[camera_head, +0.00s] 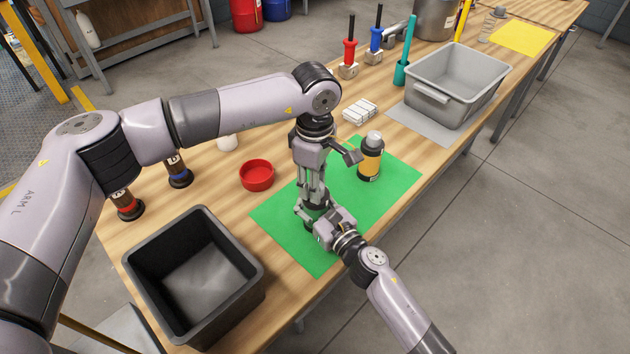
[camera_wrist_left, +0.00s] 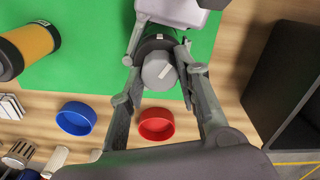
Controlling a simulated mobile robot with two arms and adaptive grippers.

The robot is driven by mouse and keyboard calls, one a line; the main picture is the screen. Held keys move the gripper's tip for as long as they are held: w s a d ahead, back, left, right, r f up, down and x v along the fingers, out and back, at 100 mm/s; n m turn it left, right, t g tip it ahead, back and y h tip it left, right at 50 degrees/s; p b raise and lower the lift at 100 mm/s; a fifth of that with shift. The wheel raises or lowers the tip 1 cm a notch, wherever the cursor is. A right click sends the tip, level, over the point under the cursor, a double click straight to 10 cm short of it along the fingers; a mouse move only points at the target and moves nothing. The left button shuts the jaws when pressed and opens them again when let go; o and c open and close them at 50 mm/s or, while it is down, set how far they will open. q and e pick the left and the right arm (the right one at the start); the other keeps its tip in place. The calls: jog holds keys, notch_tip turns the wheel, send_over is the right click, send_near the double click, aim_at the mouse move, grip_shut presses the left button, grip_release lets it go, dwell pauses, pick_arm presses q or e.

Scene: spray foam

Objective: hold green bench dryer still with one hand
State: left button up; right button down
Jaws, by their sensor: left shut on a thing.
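My left gripper (camera_head: 314,200) points down over the green mat (camera_head: 392,184) and is shut on a dark, upright, round thing, probably the green bench dryer. In the left wrist view the dryer (camera_wrist_left: 158,72) shows a grey round top between the two fingers; its body is mostly hidden and its green colour is not clear. My right gripper (camera_head: 326,230) reaches in low from the front right, close beside the dryer; its fingers are mostly hidden. An orange and black can (camera_head: 370,160) with a grey cap stands apart on the mat.
A black bin (camera_head: 255,272) is at the front left and a grey bin (camera_head: 495,98) at the back right. A red bowl (camera_head: 257,177) is left of the mat; a blue bowl (camera_wrist_left: 76,118) shows in the wrist view. White blocks (camera_head: 360,111) lie behind.

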pick_arm(q)
jog(key=m, duration=0.5)
jog(key=shift+w+a, duration=0.2)
jog(key=shift+w, duration=0.05)
jog(key=m, duration=0.5)
jog(key=shift+m, duration=0.5)
jog(key=shift+o, duration=0.2)
jog(key=o, duration=1.1)
jog(key=shift+s+d, duration=0.1)
jog(key=shift+s, duration=0.05)
jog(key=shift+o, duration=0.2)
notch_tip(320, 180, up, 12)
